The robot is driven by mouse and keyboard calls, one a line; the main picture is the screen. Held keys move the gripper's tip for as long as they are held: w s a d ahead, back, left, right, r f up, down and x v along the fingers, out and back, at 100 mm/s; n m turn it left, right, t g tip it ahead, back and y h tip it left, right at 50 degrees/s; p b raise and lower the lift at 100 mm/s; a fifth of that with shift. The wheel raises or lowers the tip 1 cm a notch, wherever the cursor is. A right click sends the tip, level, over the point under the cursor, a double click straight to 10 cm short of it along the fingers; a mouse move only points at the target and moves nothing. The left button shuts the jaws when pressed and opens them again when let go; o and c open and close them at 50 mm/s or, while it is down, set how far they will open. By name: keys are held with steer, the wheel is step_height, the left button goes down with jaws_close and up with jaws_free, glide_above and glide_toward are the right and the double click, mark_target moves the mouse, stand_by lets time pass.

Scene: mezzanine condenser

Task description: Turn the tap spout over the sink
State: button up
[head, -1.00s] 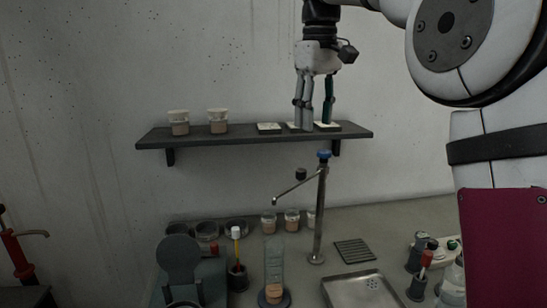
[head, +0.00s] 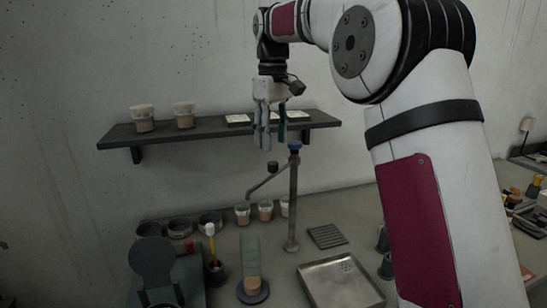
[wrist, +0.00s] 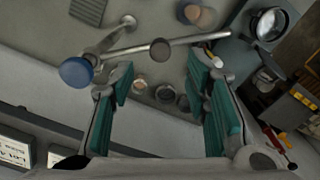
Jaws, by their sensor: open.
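The tap (head: 292,205) is a thin metal post with a blue cap on top. Its spout (head: 266,184) points left and down, away from the sink (head: 340,283), a shallow metal basin to the right of the post. A dark knob (head: 272,167) shows by the spout. In the wrist view, the spout (wrist: 195,42) crosses ahead of the fingertips, with the knob (wrist: 159,49) between their lines and the blue cap (wrist: 76,72) left of them. My gripper (head: 270,146) is open and empty, just left of the cap in the head view; its teal fingers (wrist: 160,76) look apart from the tap.
A wall shelf (head: 215,131) with two jars (head: 163,117) and flat labelled pieces is behind my gripper. A slotted mat (head: 327,236) lies behind the sink.

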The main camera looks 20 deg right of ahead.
mark_target(273, 162)
steer(key=shift+f+p, duration=0.6)
steer(key=shift+f, duration=2.5)
jaws_close()
